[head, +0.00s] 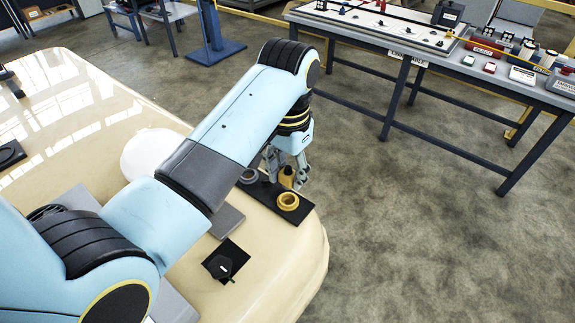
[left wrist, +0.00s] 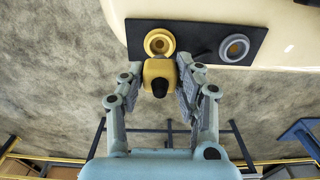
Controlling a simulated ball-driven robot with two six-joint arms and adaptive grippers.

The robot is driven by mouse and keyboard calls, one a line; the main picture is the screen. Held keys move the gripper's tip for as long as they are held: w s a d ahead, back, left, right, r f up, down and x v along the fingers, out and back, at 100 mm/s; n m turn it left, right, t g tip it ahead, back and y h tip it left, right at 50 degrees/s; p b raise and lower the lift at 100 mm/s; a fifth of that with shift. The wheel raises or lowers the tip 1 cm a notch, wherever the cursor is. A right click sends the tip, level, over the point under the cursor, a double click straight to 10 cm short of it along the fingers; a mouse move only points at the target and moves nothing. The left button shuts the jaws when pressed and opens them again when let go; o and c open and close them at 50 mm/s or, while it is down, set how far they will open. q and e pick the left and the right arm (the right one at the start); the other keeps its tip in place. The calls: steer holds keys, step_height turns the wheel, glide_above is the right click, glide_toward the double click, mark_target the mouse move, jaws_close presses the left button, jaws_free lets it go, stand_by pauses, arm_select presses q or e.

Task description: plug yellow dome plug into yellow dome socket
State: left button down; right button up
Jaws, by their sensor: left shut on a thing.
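The yellow dome plug (head: 287,175) is held by my left gripper (head: 285,180). In the left wrist view the plug (left wrist: 158,70), yellow with a dark end, sits between the fingers of the gripper (left wrist: 160,76). The yellow dome socket (head: 288,201) is a round ring on a black plate (head: 269,203) near the edge of the cream surface. In the left wrist view the socket (left wrist: 159,42) shows just beyond the plug, its centre open and empty. Whether plug and socket touch I cannot tell. My right gripper is not in view.
A grey ring socket (head: 249,176) is on the same plate. A dark plug-like piece (head: 219,267) stands on a black square nearer me. A white rounded object (head: 150,153) lies beyond my left arm. A worktable (head: 400,44) with small items stands across open floor.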

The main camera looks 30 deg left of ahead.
mark_target(288, 188)
arm_select(q)
steer(key=shift+f, duration=2.15)
steer(key=shift+f, duration=0.45)
stand_by(0.4)
steer(key=c, duration=0.9)
jaws_free()
steer(key=shift+o, duration=0.2)
steer(key=shift+r, duration=0.1)
step_height(288, 188, up, 12)
steer(key=shift+f, duration=0.15)
steer(key=shift+o, duration=0.3)
steer(key=o, duration=0.8)
